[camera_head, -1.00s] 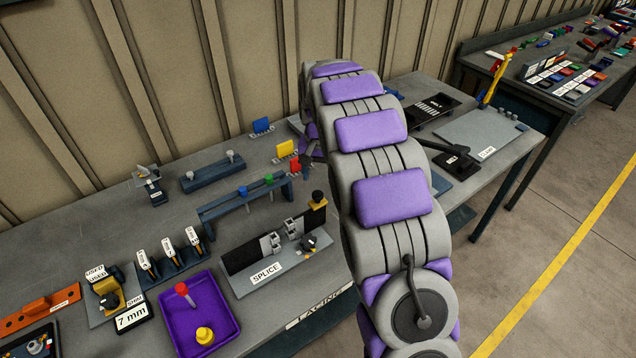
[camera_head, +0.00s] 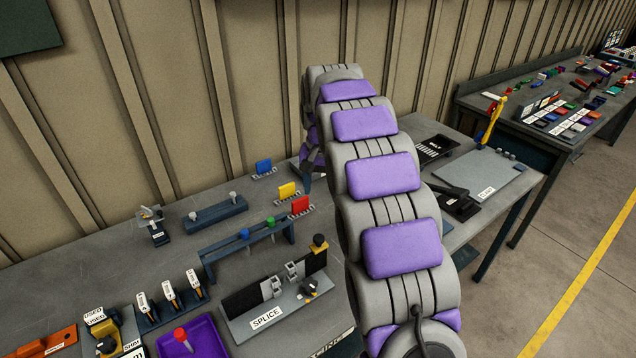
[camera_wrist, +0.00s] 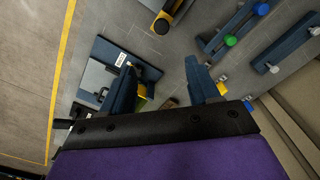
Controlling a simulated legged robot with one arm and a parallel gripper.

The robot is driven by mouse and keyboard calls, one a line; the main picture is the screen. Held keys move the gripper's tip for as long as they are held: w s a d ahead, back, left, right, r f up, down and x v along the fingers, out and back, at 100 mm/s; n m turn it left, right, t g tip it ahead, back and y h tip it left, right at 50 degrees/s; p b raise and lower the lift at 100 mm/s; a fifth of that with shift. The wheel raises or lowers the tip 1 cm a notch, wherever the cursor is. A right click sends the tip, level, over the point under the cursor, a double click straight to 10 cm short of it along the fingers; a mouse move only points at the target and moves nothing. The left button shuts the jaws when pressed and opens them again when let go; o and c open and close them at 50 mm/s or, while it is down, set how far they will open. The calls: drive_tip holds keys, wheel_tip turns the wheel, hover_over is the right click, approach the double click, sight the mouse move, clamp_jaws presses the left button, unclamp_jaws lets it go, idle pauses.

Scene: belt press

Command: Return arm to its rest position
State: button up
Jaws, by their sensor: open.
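My arm rises through the middle of the head view and bends over toward the bench (camera_head: 110,270). My gripper is mostly hidden behind the arm there. In the wrist view my gripper (camera_wrist: 160,76) is open, with its two dark blue fingers apart and nothing held between them. A small yellow piece shows beside the left finger and another beyond the right one; I cannot tell exactly how near they are. The bench surface lies below the fingers.
A purple tray (camera_head: 205,340) is at front. A grey plate (camera_head: 485,172) lies right. A wall stands behind.

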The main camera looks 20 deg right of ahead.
drive_tip(key=shift+s, duration=0.1)
drive_tip(key=s+a+f+n+g, duration=0.1)
drive_tip(key=s+a+n, duration=0.1)
drive_tip(key=s, duration=1.9)
drive_tip(key=s+a+f+n, duration=0.1)
drive_tip(key=s+a+n, duration=0.2)
drive_tip(key=s, duration=1.9)
drive_tip(key=shift+s+a+f+g, duration=0.3)
drive_tip(key=shift+a+g, duration=0.1)
drive_tip(key=shift+a, duration=0.2)
